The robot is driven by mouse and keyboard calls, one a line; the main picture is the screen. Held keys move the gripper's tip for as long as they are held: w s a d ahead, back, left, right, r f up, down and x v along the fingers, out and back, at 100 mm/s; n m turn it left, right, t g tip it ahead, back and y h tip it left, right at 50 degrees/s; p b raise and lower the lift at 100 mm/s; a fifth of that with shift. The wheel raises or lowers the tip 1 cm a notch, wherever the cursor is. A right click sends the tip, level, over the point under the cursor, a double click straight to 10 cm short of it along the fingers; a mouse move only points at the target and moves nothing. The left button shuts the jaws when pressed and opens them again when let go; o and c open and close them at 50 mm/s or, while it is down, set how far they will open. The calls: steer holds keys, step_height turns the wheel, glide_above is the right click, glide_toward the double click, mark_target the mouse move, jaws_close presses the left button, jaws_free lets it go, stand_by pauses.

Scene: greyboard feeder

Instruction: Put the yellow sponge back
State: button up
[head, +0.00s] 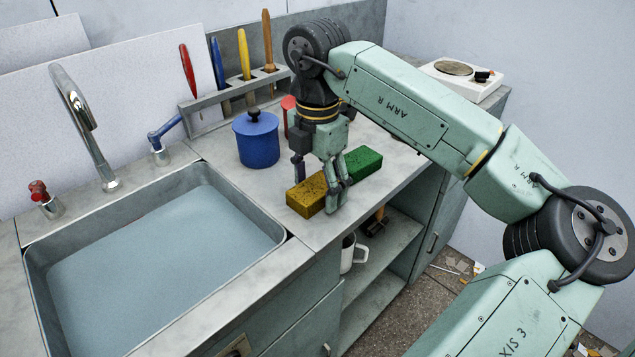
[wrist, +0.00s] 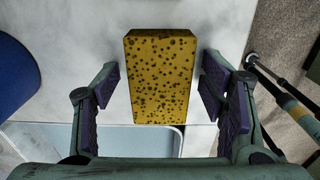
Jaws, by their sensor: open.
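The yellow sponge (head: 306,196) lies flat on the counter just right of the sink, with dark pores on its top. My gripper (head: 321,196) is directly over it, pointing down, with its fingers partly covering it in the head view. In the wrist view the sponge (wrist: 160,80) sits between the open fingers of my gripper (wrist: 158,95), with a gap on each side. A green block (head: 361,162), perhaps another sponge, lies just behind it on the counter.
The water-filled sink (head: 270,246) is to the left. A blue lidded pot (head: 257,143) and a red object (head: 288,103) stand behind. A rack (head: 236,88) holds several coloured-handled tools. A white mug (head: 347,254) is on the shelf below the counter.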

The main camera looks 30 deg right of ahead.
mark_target(317, 185)
step_height(317, 185, up, 12)
steer(key=shift+r+b, duration=0.2)
steer(key=shift+b, duration=0.25)
stand_by(0.4)
